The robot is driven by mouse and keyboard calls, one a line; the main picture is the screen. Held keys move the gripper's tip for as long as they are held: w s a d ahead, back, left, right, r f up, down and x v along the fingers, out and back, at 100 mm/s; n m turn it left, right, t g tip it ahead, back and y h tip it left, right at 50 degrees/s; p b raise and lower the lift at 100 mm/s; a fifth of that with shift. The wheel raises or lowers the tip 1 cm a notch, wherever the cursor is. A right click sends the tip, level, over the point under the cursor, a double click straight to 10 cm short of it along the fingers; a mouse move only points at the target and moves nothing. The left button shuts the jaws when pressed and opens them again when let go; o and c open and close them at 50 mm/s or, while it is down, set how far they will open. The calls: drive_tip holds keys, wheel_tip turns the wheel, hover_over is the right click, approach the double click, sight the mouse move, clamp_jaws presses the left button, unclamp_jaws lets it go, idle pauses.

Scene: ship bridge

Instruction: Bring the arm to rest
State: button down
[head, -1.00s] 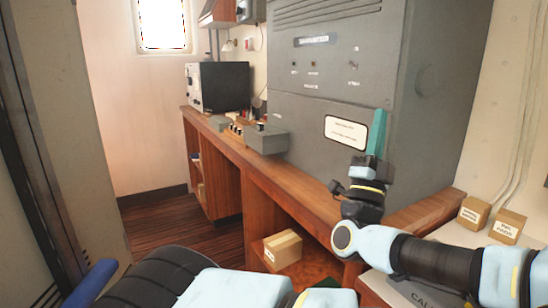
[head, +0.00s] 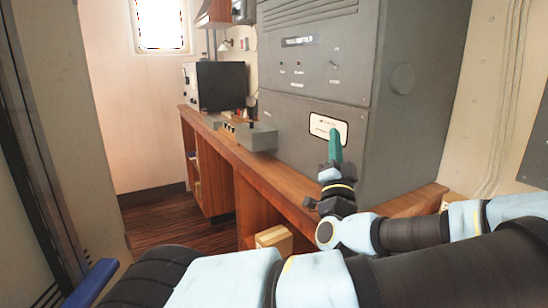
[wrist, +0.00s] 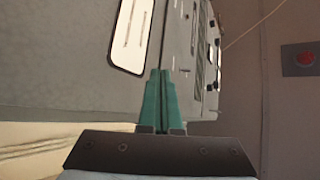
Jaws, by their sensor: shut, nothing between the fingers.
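My gripper (head: 336,148) is in front of the grey cabinet, above the wooden counter, with its teal fingers pointing up. In the wrist view the two teal fingers (wrist: 158,100) lie side by side, shut, with nothing between them. My arm reaches in from the right side of the head view, bent at the elbow joint near the counter's front edge. I cannot tell whether the fingertips touch the cabinet.
The grey cabinet (head: 410,120) stands behind my gripper, with a white label plate (head: 318,126). The wooden counter (head: 240,160) runs back left to a dark boxy device (head: 222,84). A cardboard box (head: 272,240) sits under it. The floor (head: 165,222) at left is clear.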

drive_tip(key=w+a+f+n+g+y, duration=0.3)
drive_tip(key=a+f+g+y, duration=0.1)
drive_tip(key=a+f, duration=0.25)
drive_tip(key=w+a+f+n+g+y, duration=0.3)
drive_tip(key=w+a+f+n+g, duration=0.1)
drive_tip(key=a+f, duration=0.25)
drive_tip(key=s+a+f+n+g, duration=0.1)
drive_tip(key=s+a+f+g, duration=0.15)
drive_tip(key=f, duration=0.25)
drive_tip(key=s+a+f+n+g, duration=0.1)
drive_tip(key=f+n+g, duration=0.1)
drive_tip(key=f+g, duration=0.25)
drive_tip(key=s+a+r+g+h, duration=0.2)
drive_tip(key=s+r+g, duration=0.1)
drive_tip(key=s, duration=0.4)
drive_tip(key=s+a+r+g+h, duration=0.2)
drive_tip(key=s+r+g, duration=0.1)
drive_tip(key=s+g, duration=0.2)
drive_tip(key=shift+s+a+r, duration=0.2)
drive_tip(key=shift+s+r, duration=0.2)
drive_tip(key=shift+s, duration=0.8)
